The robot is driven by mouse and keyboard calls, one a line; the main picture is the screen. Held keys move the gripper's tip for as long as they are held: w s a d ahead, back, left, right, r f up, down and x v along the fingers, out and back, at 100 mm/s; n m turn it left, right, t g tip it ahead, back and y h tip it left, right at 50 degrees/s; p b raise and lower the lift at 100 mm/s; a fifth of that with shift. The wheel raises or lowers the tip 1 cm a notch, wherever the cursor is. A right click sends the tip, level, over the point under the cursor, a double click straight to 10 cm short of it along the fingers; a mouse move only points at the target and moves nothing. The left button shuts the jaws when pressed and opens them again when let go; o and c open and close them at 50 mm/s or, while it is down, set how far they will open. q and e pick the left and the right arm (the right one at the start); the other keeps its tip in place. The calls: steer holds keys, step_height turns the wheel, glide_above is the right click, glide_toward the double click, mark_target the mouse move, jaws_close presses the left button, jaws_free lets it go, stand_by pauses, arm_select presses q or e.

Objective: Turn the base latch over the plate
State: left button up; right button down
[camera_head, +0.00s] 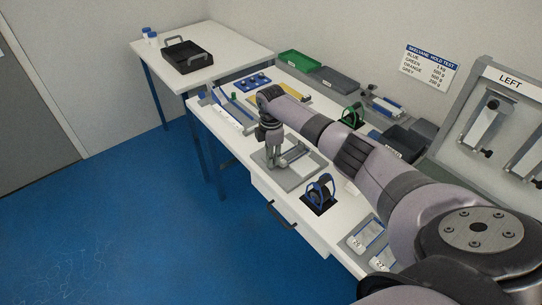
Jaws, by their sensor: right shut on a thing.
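A grey base plate (308,168) lies on the white bench near its front edge, with a light metal bar across it. My right gripper (273,162) points down at the left part of this base, under my arm that reaches in from the right. Its fingers are shut at the base on what seems to be the base latch. The latch is too small and too hidden by the fingers to tell its angle or how it lies against the plate. My left gripper is not in view.
A blue-framed device (320,192) stands close by on a black pad, and a green one (352,115) behind my arm. Labelled trays (364,238) lie at the front right. A panel marked LEFT (510,85) stands at right. Green (300,63) and grey bins line the wall.

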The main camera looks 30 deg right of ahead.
steer(key=m+p, duration=0.2)
steer(key=m, duration=0.1)
steer(key=shift+r+m, duration=0.15)
steer(key=shift+m, duration=0.15)
steer(key=m+p, duration=0.2)
steer(key=m, duration=0.2)
steer(key=shift+m, duration=0.3)
steer(key=m+p, duration=0.2)
steer(key=m, duration=0.2)
steer(key=shift+m, duration=0.3)
steer(key=shift+m+p, duration=0.7)
steer(key=shift+m, duration=1.5)
steer(key=c, duration=1.5)
jaws_free()
steer(key=shift+o, duration=0.2)
